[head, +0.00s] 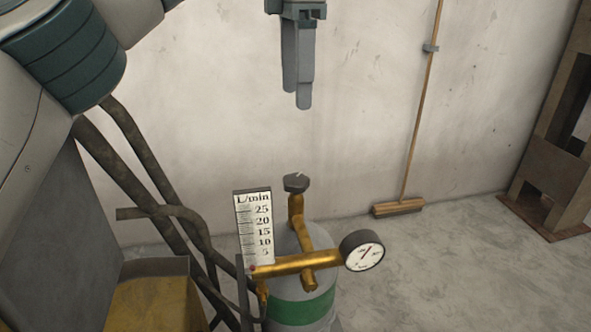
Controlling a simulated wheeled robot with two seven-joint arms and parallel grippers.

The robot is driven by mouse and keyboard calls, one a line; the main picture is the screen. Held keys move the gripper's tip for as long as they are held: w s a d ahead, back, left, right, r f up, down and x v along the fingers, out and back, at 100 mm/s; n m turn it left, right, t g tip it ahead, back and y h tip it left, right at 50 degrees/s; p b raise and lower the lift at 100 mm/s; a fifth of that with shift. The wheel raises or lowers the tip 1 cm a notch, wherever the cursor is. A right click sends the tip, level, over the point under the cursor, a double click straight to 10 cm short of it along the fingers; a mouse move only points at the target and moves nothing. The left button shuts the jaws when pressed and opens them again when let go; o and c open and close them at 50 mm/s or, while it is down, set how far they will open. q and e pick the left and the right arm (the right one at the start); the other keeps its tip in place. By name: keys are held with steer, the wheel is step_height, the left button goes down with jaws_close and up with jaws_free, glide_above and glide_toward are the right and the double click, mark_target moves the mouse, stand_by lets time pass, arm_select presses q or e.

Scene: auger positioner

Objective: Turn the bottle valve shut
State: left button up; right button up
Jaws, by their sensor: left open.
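The bottle (302,309) is a grey cylinder with a green band, standing upright on the floor at the lower middle of the head view. On top is a brass valve body (297,212) with a dark valve knob (296,183). A round dial gauge (363,252) sits to the right and a white L/min flow scale (254,226) to the left. My left gripper (304,106) is open and empty, pointing down, and shows above the knob, apart from it. Its fingers overlap in this view. My right gripper is not in view.
Dark bent pipes (150,200) and a metal bin (150,290) with a yellowish inside stand left of the bottle. A broom (398,207) leans on the pale wall. A brown metal frame (560,170) stands at the right. The floor between is clear.

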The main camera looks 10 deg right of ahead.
arm_select(q)
glide_above(296, 178)
step_height(296, 178, down, 13)
steer(key=shift+f, duration=0.2)
step_height(296, 178, down, 3)
steer(key=shift+f+p, duration=0.1)
steer(key=shift+p, duration=0.4)
steer(key=shift+f, duration=0.45)
steer(key=shift+c, duration=0.5)
steer(key=c, duration=0.9)
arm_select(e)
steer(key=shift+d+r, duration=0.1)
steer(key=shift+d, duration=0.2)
